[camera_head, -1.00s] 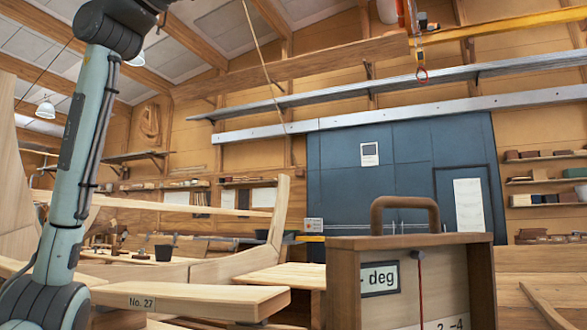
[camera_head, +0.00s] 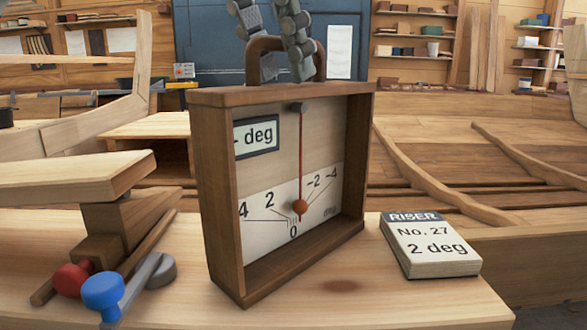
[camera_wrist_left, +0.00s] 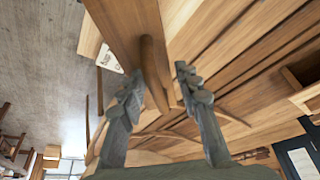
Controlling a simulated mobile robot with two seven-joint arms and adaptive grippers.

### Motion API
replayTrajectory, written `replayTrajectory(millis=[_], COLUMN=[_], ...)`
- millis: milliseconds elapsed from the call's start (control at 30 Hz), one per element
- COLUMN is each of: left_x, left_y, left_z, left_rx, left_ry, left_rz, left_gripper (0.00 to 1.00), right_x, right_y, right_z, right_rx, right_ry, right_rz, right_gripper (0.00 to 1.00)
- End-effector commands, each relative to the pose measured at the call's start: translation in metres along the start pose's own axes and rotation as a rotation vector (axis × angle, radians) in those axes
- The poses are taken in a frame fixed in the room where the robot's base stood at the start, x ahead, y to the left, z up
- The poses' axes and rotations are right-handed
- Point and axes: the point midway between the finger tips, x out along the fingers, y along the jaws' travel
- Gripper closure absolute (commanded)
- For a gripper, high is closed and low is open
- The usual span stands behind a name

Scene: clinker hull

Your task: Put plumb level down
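The plumb level (camera_head: 215,190) is a brown wooden box frame with a curved handle (camera_head: 262,45) on top. It stands upright on the pale wooden bench top (camera_head: 370,310). Its red line and bob hang close to the 0 mark. My left gripper (camera_head: 271,32) is at the handle, coming from above. In the left wrist view the handle (camera_wrist_left: 153,75) lies between the spread fingers of my left gripper (camera_wrist_left: 160,88), with a clear gap to the right finger. Contact with the left finger is hard to tell. My right gripper is out of view.
A riser block marked No. 27, 2 deg (camera_head: 430,245) lies just right of the level. At left are a wooden plank end (camera_head: 80,180) and clamps with a red knob (camera_head: 70,280) and a blue knob (camera_head: 102,292). Curved hull planks (camera_head: 440,190) lie behind.

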Motion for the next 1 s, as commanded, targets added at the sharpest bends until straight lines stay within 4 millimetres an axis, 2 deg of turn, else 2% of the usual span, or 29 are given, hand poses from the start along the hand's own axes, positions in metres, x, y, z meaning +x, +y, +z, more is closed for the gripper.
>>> replayTrajectory(millis=[300,600,867,1000], left_x=[0.043,0.048,0.048,0.048], left_y=[0.005,0.005,0.005,0.005], left_z=[0.008,0.008,0.007,0.007], left_rx=[0.000,-0.001,-0.001,-0.001], left_ry=[0.001,0.002,0.002,0.002], left_rz=[0.002,0.002,0.002,0.002], left_gripper=[0.67,0.67,0.99,1.00], right_x=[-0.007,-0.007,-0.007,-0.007], right_y=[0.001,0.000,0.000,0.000], right_z=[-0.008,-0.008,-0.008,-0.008], right_rx=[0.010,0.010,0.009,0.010], right_ry=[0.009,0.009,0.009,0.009], right_rz=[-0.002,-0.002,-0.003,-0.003], right_gripper=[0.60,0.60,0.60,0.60])
